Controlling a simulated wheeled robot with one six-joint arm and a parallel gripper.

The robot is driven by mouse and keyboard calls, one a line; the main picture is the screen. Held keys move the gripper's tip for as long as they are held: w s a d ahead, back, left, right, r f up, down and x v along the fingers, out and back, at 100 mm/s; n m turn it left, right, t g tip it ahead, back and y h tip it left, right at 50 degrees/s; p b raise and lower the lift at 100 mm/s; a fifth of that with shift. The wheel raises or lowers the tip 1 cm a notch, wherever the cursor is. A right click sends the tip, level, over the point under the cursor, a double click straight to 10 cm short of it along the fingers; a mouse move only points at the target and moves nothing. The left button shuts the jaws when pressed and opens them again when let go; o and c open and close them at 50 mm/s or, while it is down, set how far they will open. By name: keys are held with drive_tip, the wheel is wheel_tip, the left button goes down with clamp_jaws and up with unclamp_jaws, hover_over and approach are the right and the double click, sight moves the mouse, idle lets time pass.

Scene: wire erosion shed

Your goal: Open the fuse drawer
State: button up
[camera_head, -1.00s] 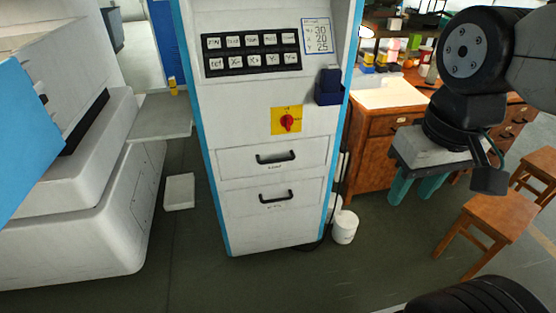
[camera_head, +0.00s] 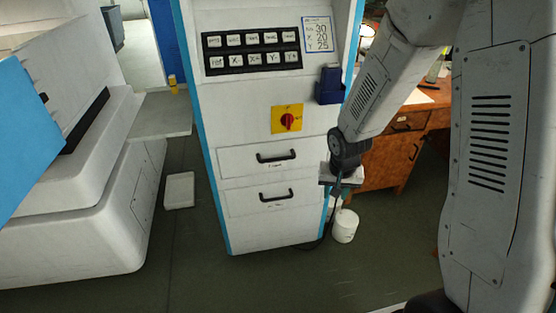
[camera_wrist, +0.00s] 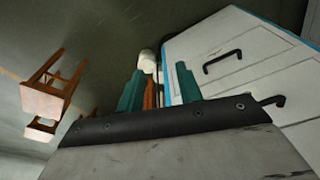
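The white cabinet (camera_head: 225,120) has two drawers, each with a black bar handle. The upper drawer (camera_head: 230,160) and lower drawer (camera_head: 240,202) both look shut. Their small labels are too blurred to read, so I cannot tell which is the fuse drawer. My gripper (camera_wrist: 159,80) is open and empty, its two teal fingers apart. In the head view it is at the cabinet's right edge, beside the drawers, with its fingers not clearly visible. In the wrist view, which looks upside down, the lower handle (camera_wrist: 222,62) is clear and the upper handle (camera_wrist: 275,101) is partly hidden by my gripper's body.
A red knob on a yellow plate (camera_head: 287,118) and a dark blue box (camera_head: 329,86) are above the drawers. A white bucket (camera_head: 345,226) stands right of the cabinet. A wooden desk (camera_head: 395,160) is behind my arm. The floor before the cabinet is clear.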

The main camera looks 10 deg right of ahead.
drive_tip(key=w+a+f+m+t+y, duration=0.2)
drive_tip(key=w+a+f+m+t, duration=0.15)
drive_tip(key=w+f, duration=0.6)
drive_tip(key=m+t+y, duration=0.5)
drive_tip(key=m+t, duration=0.2)
drive_tip(key=t, duration=0.2)
approach(279, 160)
drive_tip(key=r+x, duration=0.1)
drive_tip(key=x, duration=0.7)
drive_tip(key=f+x, duration=0.1)
drive_tip(key=x, duration=0.2)
drive_tip(key=shift+d, duration=0.1)
clamp_jaws()
